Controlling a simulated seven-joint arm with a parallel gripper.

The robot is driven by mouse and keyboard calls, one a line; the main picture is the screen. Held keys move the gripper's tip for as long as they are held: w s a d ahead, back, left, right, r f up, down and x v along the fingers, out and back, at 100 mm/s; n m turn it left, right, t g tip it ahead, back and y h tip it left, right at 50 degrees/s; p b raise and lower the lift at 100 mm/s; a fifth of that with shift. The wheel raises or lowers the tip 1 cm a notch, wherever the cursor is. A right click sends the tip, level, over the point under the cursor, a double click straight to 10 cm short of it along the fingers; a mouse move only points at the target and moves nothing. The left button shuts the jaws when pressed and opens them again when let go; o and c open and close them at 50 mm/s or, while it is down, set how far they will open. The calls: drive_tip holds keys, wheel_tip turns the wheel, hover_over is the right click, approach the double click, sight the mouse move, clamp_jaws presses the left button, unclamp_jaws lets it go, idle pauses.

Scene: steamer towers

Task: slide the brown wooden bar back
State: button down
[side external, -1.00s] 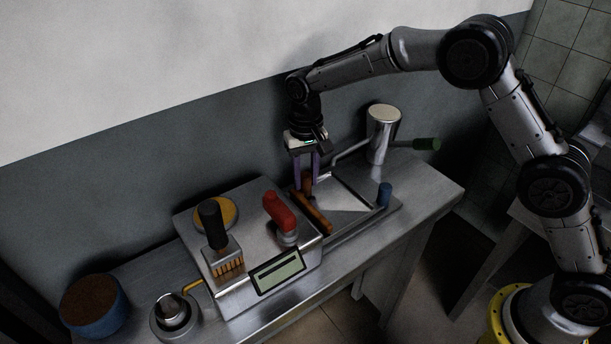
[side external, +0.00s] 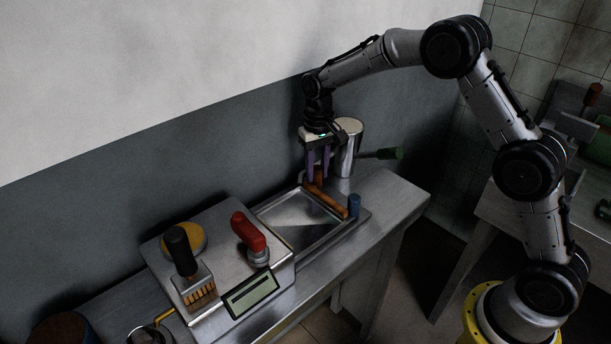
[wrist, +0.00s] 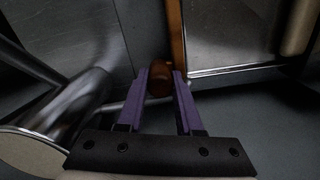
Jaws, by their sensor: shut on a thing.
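The brown wooden bar (side external: 328,200) lies across the right end of a shallow metal tray (side external: 283,252). A brown upright knob stands at its far end. My gripper (side external: 318,180) has purple fingers and points down at that far end, shut on the bar's knob. In the wrist view, the knob (wrist: 160,80) sits between the two fingertips, and the bar runs away from it toward the top of the picture. The fingers partly hide the knob in the side view.
A short blue post (side external: 354,206) stands by the bar's near end. Left of the tray is a metal box with a red handle (side external: 248,232), a black-handled brush (side external: 180,250) and a display (side external: 250,293).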

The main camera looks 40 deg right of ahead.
drive_tip(key=shift+d+r, duration=0.1)
drive_tip(key=c, duration=0.6)
unclamp_jaws()
drive_tip(key=shift+o, duration=0.2)
wheel_tip(320, 180, up, 14)
